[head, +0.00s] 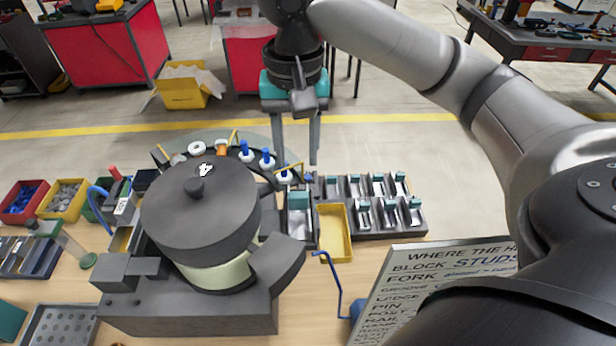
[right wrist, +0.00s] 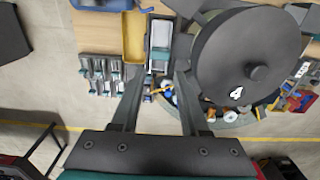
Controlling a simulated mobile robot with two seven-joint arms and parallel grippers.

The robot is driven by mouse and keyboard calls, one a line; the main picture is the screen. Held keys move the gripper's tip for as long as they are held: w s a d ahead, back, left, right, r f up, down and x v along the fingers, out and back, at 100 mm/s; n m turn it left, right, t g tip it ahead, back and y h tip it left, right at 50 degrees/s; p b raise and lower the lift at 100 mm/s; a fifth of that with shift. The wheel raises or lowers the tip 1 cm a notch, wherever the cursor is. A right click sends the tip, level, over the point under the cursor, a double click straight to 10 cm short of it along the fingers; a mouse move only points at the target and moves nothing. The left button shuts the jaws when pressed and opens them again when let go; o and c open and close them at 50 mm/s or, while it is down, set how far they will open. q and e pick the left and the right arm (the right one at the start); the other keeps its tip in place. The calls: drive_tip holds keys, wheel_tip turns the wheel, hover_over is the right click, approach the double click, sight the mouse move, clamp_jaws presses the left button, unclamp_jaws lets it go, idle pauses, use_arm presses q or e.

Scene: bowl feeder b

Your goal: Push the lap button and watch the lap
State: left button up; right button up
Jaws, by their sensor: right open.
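The bowl feeder (head: 199,210), a dark drum with a top knob and a white 4, stands on the table in the head view; it also fills the right of the right wrist view (right wrist: 235,60). White parts with blue pegs (head: 266,160) stand along its back rim. A small box with a red top (head: 114,174) is left of the drum; I cannot tell whether it is the lap button. My right gripper (head: 297,155) is open and empty, above the feeder's back right side. In the right wrist view its fingers (right wrist: 162,75) are apart. My left gripper is not in view.
A grey rack (head: 340,232) with several teal-topped blocks and a yellow tray (head: 334,232) lie right of the feeder. A lettered board (head: 385,300) and a blue crank (head: 333,275) are nearer. Red and yellow bins (head: 63,200) stand left. Open floor lies behind the table.

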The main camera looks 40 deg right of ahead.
clamp_jaws()
idle(1.2)
